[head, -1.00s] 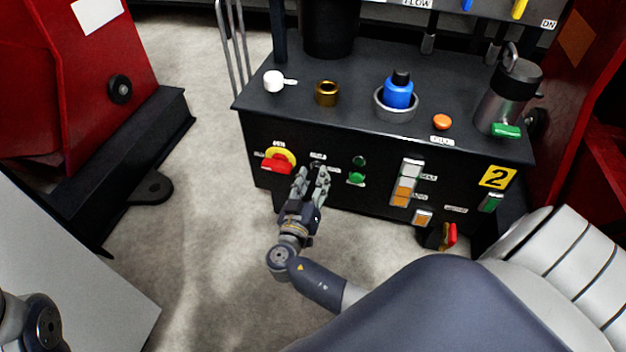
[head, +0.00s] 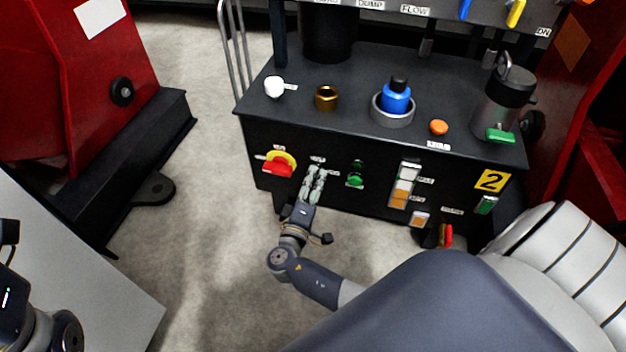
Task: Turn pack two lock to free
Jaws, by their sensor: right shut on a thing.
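The black pack with the yellow 2 plate (head: 491,181) stands ahead of me. My right gripper (head: 316,171) is at its front panel, fingers together on a small control between the red-and-yellow switch and the green buttons. The fingers cover this control, so I cannot see its shape or which way it points. A small white label (head: 317,159) sits just above it, too small to read. Of my left arm only a part shows at the lower left edge; its fingers are out of view.
Grey floor lies below the panel.

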